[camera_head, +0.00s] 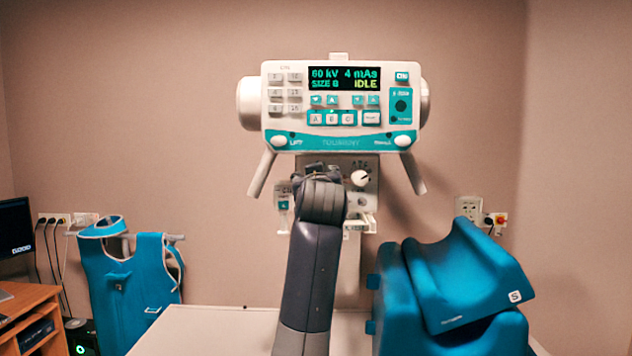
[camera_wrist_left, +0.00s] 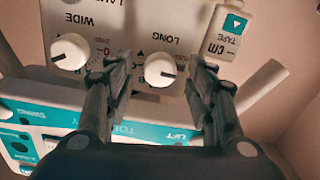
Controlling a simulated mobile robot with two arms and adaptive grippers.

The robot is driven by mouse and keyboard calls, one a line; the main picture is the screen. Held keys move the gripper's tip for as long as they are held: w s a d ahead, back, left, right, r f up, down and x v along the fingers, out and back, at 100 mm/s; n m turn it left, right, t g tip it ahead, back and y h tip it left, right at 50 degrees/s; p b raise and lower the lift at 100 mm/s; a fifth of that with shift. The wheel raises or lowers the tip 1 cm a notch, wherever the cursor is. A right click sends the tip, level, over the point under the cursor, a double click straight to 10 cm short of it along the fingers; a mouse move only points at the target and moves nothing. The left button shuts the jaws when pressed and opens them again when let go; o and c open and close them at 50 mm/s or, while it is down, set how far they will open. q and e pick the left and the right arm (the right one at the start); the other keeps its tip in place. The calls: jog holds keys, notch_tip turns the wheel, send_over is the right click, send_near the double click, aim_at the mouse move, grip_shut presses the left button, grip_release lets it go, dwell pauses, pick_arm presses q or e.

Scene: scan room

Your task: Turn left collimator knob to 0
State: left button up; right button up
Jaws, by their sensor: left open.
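The collimator panel (camera_wrist_left: 125,20) appears upside down in the left wrist view. It carries two white knobs with dark pointer lines. The knob marked LONG (camera_wrist_left: 160,70) lies between the fingers of my left gripper (camera_wrist_left: 157,77), which is open with a finger on either side of it. I cannot tell whether the fingers touch it. The knob marked WIDE (camera_wrist_left: 71,51) is outside the fingers, to the picture's left. In the head view my left gripper (camera_head: 320,172) and arm hide the left knob; the right knob (camera_head: 360,178) shows. The scale around the LONG knob is mostly hidden. My right gripper is out of view.
A control console (camera_head: 340,105) reading IDLE hangs above the collimator, with slanted handles (camera_head: 262,174) on both sides. A pale table (camera_head: 205,330) lies below. Blue padded supports (camera_head: 470,270) stand at right. A blue apron (camera_head: 125,285) hangs at left near a wooden desk (camera_head: 25,300).

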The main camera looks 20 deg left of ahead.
pick_arm(q)
jog(key=v, duration=0.6)
jog(key=shift+s, duration=0.2)
jog(key=shift+d+f, duration=0.1)
jog(key=shift+f, duration=0.05)
